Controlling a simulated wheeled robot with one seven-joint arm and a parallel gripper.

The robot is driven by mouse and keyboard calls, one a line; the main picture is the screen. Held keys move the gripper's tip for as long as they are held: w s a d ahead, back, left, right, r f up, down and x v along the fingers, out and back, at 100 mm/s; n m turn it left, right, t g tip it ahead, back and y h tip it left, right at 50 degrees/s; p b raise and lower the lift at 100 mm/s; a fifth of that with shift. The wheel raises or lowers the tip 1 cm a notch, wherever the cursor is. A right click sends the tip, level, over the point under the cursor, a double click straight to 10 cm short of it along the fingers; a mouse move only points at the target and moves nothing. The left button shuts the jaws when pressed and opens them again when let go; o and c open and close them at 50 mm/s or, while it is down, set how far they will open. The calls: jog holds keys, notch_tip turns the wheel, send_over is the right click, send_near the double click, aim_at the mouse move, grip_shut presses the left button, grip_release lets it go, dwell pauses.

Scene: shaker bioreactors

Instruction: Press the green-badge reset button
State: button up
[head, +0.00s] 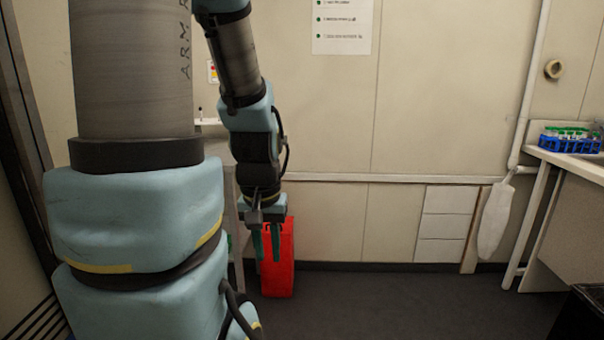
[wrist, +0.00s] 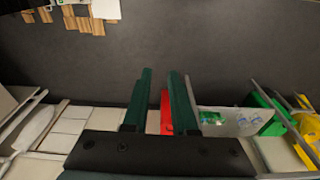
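No green-badge reset button can be made out in either view. My gripper (head: 266,258) hangs pointing down in the middle of the head view, in front of a red bin (head: 284,270). In the wrist view my gripper (wrist: 160,73) shows two dark green fingers with a gap between them; it is open and nothing is held. The red bin (wrist: 166,112) shows between and beyond the fingers there.
A bench (head: 574,163) at the right carries a blue rack (head: 570,145) of green-capped tubes. A paper notice (head: 342,26) hangs on the back wall. A white cloth-like item (head: 495,220) hangs near the bench. The dark floor (head: 390,305) in the middle is clear.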

grip_shut()
dwell(0.8)
